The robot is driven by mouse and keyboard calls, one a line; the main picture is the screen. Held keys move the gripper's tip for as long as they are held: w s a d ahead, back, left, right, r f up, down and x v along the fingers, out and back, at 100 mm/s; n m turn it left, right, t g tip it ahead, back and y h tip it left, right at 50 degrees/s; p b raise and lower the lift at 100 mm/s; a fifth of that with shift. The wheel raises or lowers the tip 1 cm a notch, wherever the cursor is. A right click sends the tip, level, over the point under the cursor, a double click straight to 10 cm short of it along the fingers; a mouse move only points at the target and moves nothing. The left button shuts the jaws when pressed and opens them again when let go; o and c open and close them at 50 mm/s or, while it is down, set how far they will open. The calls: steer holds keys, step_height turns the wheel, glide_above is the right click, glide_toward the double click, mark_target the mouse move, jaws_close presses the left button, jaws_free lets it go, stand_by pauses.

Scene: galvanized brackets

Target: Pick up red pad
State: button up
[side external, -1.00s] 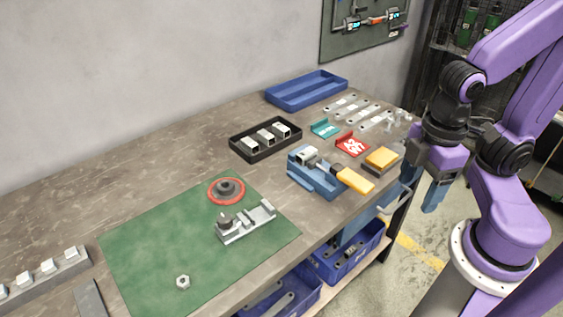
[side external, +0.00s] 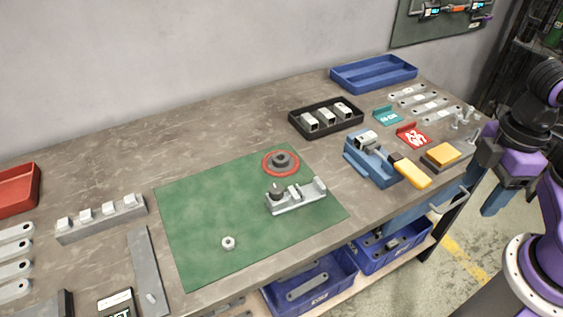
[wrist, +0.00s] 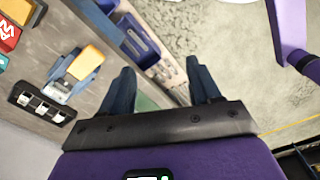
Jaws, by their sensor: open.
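No plain red pad stands out. A red disc (side external: 267,168) under a grey round hub lies on the green mat in the side view. A red angled plate with white lettering (side external: 413,136) lies farther right; it also shows at the left edge of the wrist view (wrist: 8,36). I cannot tell which is the pad. My gripper (wrist: 163,88) is open, with nothing seen between its blue fingers.
A blue vise with a yellow handle (side external: 411,173) and an orange-yellow block (side external: 443,152) on a dark base stand near the red plate. A black tray (side external: 302,131), a blue tray (side external: 398,83) and a red bin (side external: 38,190) are on the bench. The mat's left part is mostly clear.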

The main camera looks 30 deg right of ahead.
steer(key=w+a+r, duration=0.2)
steer(key=w+a, duration=0.6)
steer(key=w, duration=0.2)
steer(key=m, duration=0.4)
glide_above(279, 157)
steer(key=shift+h, duration=0.3)
step_height(279, 157, down, 14)
steer(key=shift+s, duration=0.15)
steer(key=shift+w+f, duration=0.2)
steer(key=shift+f, duration=2.8)
steer(key=c, duration=0.8)
